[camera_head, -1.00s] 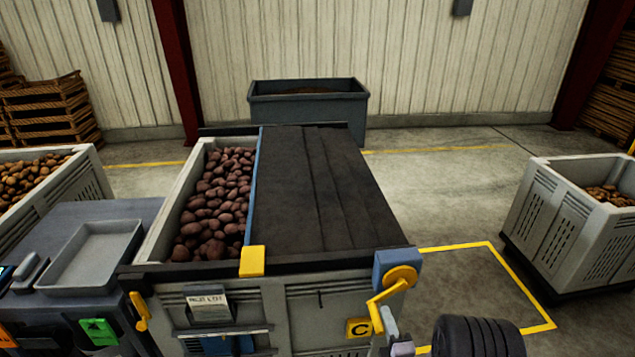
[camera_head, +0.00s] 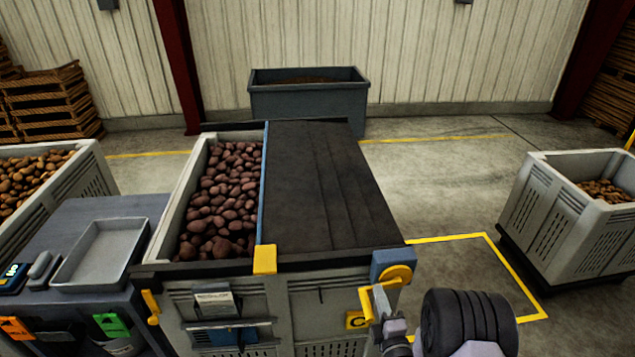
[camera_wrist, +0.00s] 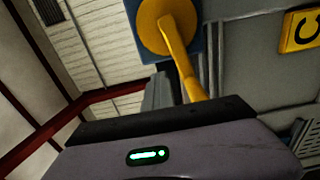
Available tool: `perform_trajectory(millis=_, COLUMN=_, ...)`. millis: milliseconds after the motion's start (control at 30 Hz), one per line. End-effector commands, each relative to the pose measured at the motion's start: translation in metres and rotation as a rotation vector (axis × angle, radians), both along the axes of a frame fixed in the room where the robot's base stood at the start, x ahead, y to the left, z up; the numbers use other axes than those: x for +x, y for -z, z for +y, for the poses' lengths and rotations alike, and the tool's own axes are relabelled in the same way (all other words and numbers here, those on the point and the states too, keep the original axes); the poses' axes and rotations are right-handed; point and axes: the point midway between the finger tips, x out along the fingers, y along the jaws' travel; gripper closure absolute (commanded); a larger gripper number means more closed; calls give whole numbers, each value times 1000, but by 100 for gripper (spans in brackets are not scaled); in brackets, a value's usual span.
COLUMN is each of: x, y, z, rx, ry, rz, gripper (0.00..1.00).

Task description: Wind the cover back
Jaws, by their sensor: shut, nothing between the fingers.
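The dark cover (camera_head: 325,195) lies over the right part of a box of dark reddish potatoes. Its blue left edge has a yellow block (camera_head: 265,259) at the front, and the left strip of potatoes (camera_head: 222,195) is open. The yellow crank (camera_head: 366,300) sits on a blue mount at the box's front right corner. Its hub (camera_wrist: 165,25) and arm also show in the wrist view, where the arm's lower end is hidden behind my gripper body. My gripper (camera_head: 392,332) is shut at the crank's handle. I cannot tell whether it touches the handle.
A grey tray (camera_head: 102,254) rests on a dark bench at left. Potato crates stand at far left (camera_head: 95,185) and right (camera_head: 560,230). A dark bin (camera_head: 308,103) stands behind the box. Floor between the box and right crate is clear, marked with yellow lines.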

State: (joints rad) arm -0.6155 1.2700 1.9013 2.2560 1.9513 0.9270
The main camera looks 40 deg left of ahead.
Motion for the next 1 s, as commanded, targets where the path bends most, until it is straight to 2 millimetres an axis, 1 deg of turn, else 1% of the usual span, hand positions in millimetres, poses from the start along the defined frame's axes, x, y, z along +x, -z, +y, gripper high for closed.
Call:
perform_trajectory(millis=67, x=0, y=-7, z=0, rx=0, ry=0, rz=0, gripper=100)
perform_trajectory(millis=233, x=0, y=-38, z=1, rx=1, ry=0, rz=-1, gripper=100)
perform_trajectory(millis=400, x=1, y=-47, z=-1, rx=1, ry=1, rz=-1, gripper=100)
perform_trajectory(millis=600, x=9, y=-77, z=-8, rx=1, ry=2, rz=0, gripper=100)
perform_trajectory(millis=733, x=12, y=-81, z=-11, rx=0, ry=1, rz=0, gripper=100)
perform_trajectory(millis=900, x=27, y=-102, z=-22, rx=1, ry=3, rz=-2, gripper=100)
perform_trajectory(millis=1000, x=31, y=-106, z=-26, rx=0, ry=1, rz=0, gripper=100)
